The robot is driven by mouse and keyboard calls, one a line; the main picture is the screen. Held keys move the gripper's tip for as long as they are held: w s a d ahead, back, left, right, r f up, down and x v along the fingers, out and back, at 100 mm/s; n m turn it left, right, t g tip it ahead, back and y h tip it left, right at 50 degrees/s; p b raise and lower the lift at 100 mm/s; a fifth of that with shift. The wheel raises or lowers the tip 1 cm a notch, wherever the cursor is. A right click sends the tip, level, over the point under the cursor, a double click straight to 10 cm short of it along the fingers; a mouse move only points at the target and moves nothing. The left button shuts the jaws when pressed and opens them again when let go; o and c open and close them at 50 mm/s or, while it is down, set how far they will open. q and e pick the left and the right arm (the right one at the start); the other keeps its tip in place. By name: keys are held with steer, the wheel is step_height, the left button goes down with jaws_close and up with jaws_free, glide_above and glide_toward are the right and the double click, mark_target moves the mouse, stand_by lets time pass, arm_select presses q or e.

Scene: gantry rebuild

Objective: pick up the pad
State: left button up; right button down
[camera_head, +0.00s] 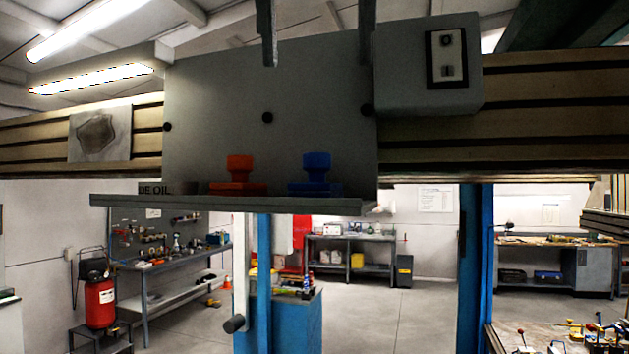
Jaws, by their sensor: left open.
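No object is clearly marked as the pad, and I cannot tell which one it is. On the grey shelf (300,204) stand a red stepped block with a knob-like top (239,172) and a similar blue block (317,172). A small dark grey piece (186,188) lies at the shelf's left, beside a label reading "DE OIL" (154,188). A pale square with a grey patch (100,134) is on the beam at left. My left gripper (316,62) reaches down from the top edge, its two fingers wide apart and empty, above the blocks. My right gripper is not visible.
A grey upright plate (215,100) rises behind the shelf. A grey switch box (410,85) stands at its right. A grooved beam (550,115) runs across. A pale lever (239,265) hangs below the shelf. Workbenches and a red tank (100,305) are farther back.

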mark_target(319, 152)
arm_select(q)
steer(key=x, duration=0.2)
steer(key=b+x, duration=0.1)
steer(key=x, duration=0.1)
steer(key=b+x, duration=0.1)
steer(key=x, duration=0.2)
steer(key=shift+w+d+r, duration=0.1)
steer(key=shift+w+r, duration=0.05)
steer(key=shift+w, duration=0.15)
steer(key=shift+w+f+p, duration=0.1)
steer(key=shift+f+p, duration=0.2)
steer(key=shift+f, duration=0.15)
steer(key=shift+w+f+p, duration=0.25)
steer(key=shift+f+p, duration=0.05)
steer(key=shift+p, duration=0.05)
steer(key=shift+p+x, duration=0.35)
steer(key=shift+x, duration=0.75)
steer(key=shift+w+f, duration=0.4)
steer(key=shift+f, duration=0.2)
steer(key=shift+s, duration=0.1)
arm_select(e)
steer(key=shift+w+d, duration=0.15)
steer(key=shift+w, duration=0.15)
